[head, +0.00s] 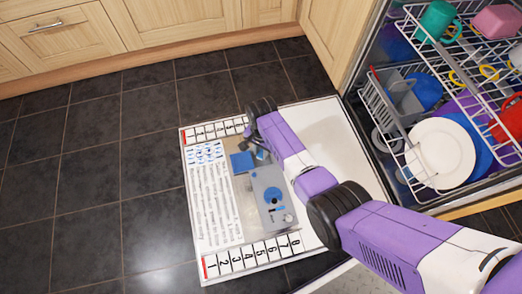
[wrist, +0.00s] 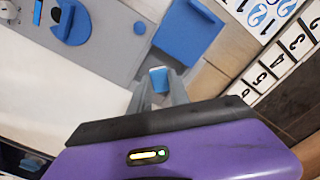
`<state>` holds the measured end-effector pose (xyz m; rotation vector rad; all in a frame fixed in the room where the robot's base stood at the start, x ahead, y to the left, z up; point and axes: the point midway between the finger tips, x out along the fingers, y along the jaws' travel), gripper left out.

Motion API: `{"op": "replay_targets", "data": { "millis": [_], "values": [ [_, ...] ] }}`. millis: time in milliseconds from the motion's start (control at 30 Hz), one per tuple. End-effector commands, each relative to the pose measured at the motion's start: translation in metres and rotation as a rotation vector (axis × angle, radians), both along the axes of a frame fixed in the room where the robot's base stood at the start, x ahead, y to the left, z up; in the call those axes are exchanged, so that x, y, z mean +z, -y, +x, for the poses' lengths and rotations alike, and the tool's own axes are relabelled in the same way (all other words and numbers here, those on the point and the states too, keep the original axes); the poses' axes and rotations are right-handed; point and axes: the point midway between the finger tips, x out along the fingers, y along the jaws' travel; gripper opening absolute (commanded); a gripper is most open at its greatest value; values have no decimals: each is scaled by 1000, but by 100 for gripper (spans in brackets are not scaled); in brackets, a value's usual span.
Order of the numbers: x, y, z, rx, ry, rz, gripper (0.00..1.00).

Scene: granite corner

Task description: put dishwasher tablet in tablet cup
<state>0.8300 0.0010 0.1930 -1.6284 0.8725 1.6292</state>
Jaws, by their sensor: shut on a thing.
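The dishwasher tablet (wrist: 158,79), small, blue and white, is pinched between the two grey fingertips of my gripper (wrist: 160,95) in the wrist view. My gripper also shows in the head view (head: 259,150), over the upper end of the grey dispenser panel (head: 264,181) on the open door. A blue square flap (wrist: 189,29) stands beside the tablet in the wrist view; it also shows in the head view (head: 241,162). The tablet cup appears to be in the panel by this flap, but its opening is largely hidden. I cannot tell whether the tablet touches the panel.
A blue round cap (head: 274,196) sits lower on the panel. The open door (head: 318,125) carries printed sheets with numbers. Racks hold a white plate (head: 441,153), a teal mug (head: 436,22) and other dishes at right. Dark tiled floor (head: 90,185) is clear at left.

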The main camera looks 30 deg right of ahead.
Motion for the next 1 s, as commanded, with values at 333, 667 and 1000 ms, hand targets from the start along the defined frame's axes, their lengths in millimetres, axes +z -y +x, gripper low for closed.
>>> {"op": "replay_targets", "data": {
  "millis": [333, 667, 1000],
  "values": [
    [-25, 0, 0, 0, 1, 0, 0],
    [-31, 0, 0, 0, 1, -1, 0],
    [-30, 0, 0, 0, 0, 0, 46]
  ]
}}
